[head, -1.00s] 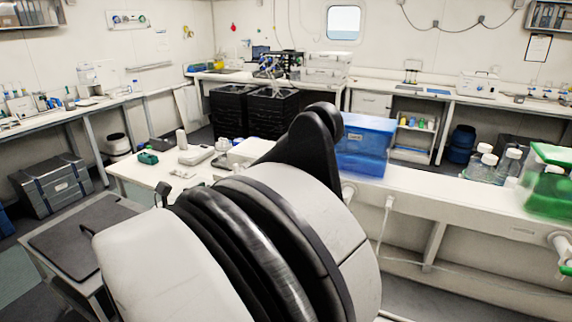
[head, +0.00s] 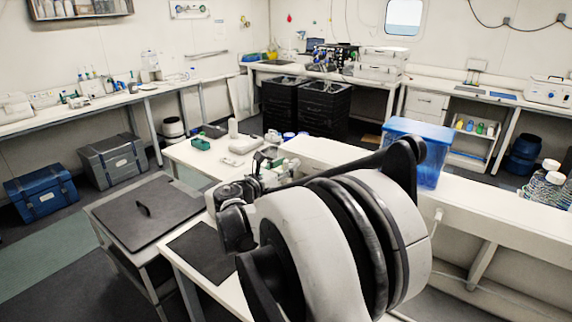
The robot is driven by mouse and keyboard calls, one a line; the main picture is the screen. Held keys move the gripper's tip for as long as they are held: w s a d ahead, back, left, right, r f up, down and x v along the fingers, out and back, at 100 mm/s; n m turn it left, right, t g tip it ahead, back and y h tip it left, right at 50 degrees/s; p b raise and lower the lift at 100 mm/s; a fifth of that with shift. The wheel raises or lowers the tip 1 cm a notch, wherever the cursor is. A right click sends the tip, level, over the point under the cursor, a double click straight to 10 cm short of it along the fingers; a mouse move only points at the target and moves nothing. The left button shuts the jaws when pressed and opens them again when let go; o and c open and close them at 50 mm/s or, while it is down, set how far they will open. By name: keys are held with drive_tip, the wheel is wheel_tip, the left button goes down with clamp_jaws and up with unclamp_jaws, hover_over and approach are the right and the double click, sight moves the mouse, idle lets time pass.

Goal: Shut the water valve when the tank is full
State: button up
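I cannot pick out a water valve for certain in the head view. A white pipe fitting (head: 437,214) with a thin hose sits on the front of the long white bench at the right. I cannot tell which vessel is the tank, and no water level shows. A low unit with a flat dark lid (head: 140,208) stands at the left front. My arm fills the lower middle. Its dark wrist end is over the near white table, and my gripper (head: 264,162) seems to be beyond it, small and partly hidden. Its fingers cannot be made out.
Stacked black crates (head: 322,112) stand at the back. A grey case (head: 113,160) and a blue case (head: 42,194) lie on the floor at left. Open floor (head: 45,245) shows at lower left.

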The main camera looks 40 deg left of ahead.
clamp_jaws()
drive_tip(key=shift+d+f+m+b, duration=0.1)
drive_tip(key=shift+f+m+b, duration=0.05)
drive_tip(key=shift+m+b, duration=0.2)
drive_tip(key=m+b, duration=0.2)
drive_tip(key=b, duration=0.1)
drive_tip(key=shift+d+f, duration=0.2)
drive_tip(key=m+b, duration=0.3)
drive_tip(key=m, duration=0.2)
drive_tip(key=m+b, duration=0.3)
drive_tip(key=m, duration=0.2)
drive_tip(key=d+f+m+b, duration=0.1)
drive_tip(key=m+b, duration=0.2)
drive_tip(key=m, duration=0.2)
drive_tip(key=shift+b, duration=0.3)
drive_tip(key=shift+m, duration=0.25)
